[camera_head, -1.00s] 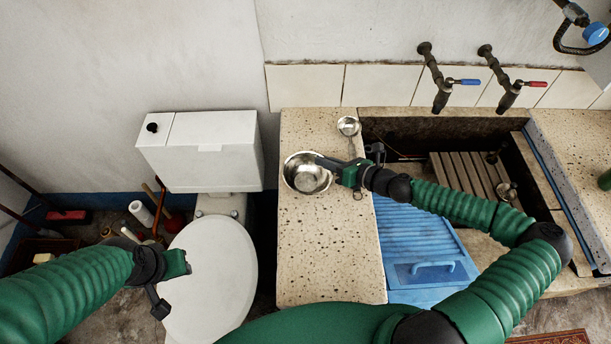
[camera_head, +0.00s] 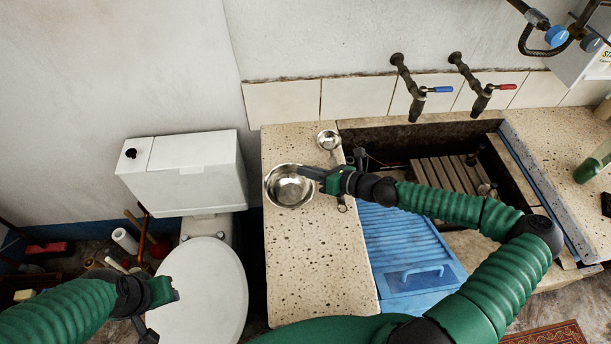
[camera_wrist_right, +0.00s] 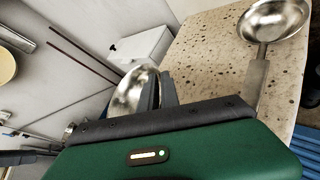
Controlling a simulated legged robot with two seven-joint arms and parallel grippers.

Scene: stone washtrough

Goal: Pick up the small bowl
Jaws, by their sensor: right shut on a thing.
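The small bowl (camera_head: 288,187) is shiny metal and sits near the left edge of the speckled stone counter (camera_head: 310,250). My right gripper (camera_head: 308,172) reaches in from the right and is shut on the bowl's right rim. In the right wrist view the bowl (camera_wrist_right: 127,97) shows partly behind the two dark fingers (camera_wrist_right: 159,92), which hide some of its rim. I cannot tell whether the bowl is clear of the counter. My left gripper (camera_head: 172,291) is over the toilet lid, far from the bowl; its jaw opening is unclear.
A metal ladle (camera_head: 328,140) lies just behind the right gripper, and also shows in the right wrist view (camera_wrist_right: 272,20). The trough with a blue washboard (camera_head: 405,245) is to the right. Two taps (camera_head: 413,92) stick out above. A white toilet (camera_head: 203,285) stands left of the counter.

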